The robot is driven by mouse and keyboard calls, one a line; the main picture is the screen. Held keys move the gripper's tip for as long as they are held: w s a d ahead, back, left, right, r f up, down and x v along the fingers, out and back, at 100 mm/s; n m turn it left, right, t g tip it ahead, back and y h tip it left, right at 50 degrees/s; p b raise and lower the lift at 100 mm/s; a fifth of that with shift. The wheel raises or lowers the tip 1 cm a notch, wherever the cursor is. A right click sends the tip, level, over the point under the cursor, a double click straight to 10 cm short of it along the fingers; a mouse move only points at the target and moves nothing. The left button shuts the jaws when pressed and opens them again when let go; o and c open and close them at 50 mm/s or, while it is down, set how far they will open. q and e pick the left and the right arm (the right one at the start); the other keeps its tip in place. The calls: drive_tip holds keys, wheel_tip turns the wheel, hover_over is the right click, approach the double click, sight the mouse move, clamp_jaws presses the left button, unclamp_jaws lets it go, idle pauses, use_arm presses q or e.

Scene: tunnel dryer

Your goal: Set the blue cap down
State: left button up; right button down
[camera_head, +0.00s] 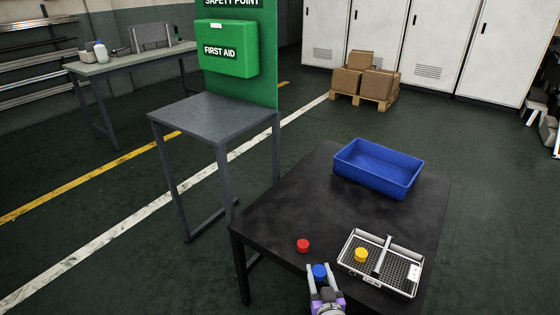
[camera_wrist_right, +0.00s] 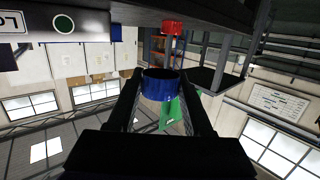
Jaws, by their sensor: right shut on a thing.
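The blue cap (camera_head: 320,271) is between the fingertips of my right gripper (camera_head: 323,268), which is shut on it near the table's front edge. In the right wrist view, the blue cap (camera_wrist_right: 160,86) sits between the two dark fingers of the gripper (camera_wrist_right: 161,76). That view is upside down, and the cap appears apart from the tabletop, held above its level. A red cap (camera_head: 303,245) stands on the black table (camera_head: 290,210), behind and left of the blue one; it also shows in the wrist view (camera_wrist_right: 172,27). My left gripper is not in view.
A metal tray (camera_head: 351,244) with a mesh floor and a divider stands right of the gripper, with a yellow cap (camera_head: 361,254) in its left compartment. A blue bin (camera_head: 376,177) stands at the back. A grey stand (camera_head: 213,118) is beyond.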

drive_tip(key=s+d+r+m+h, duration=0.1)
drive_tip(key=s+d+r, duration=0.2)
drive_tip(key=s+d, duration=0.3)
use_arm(q)
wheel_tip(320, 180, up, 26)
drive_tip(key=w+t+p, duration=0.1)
drive_tip(key=p, duration=2.2)
use_arm(e)
wheel_tip(320, 180, up, 23)
drive_tip(key=w, duration=0.2)
use_arm(q)
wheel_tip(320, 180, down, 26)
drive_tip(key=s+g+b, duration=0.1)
drive_tip(key=b, duration=2.2)
use_arm(e)
drive_tip(key=w+a+f, duration=0.2)
drive_tip(key=a+f, duration=0.3)
drive_tip(key=f, duration=0.5)
drive_tip(key=w+a+f+n+y, duration=0.1)
drive_tip(key=w+a+f, duration=0.2)
drive_tip(key=f, duration=0.7)
drive_tip(key=w+a+f+n+y, duration=0.1)
drive_tip(key=w+a+f, duration=0.1)
drive_tip(key=a+f, duration=0.4)
wheel_tip(320, 180, down, 5)
drive_tip(key=shift+w+a+r, duration=0.15)
drive_tip(key=shift+w+a, duration=0.05)
drive_tip(key=shift+a, duration=0.1)
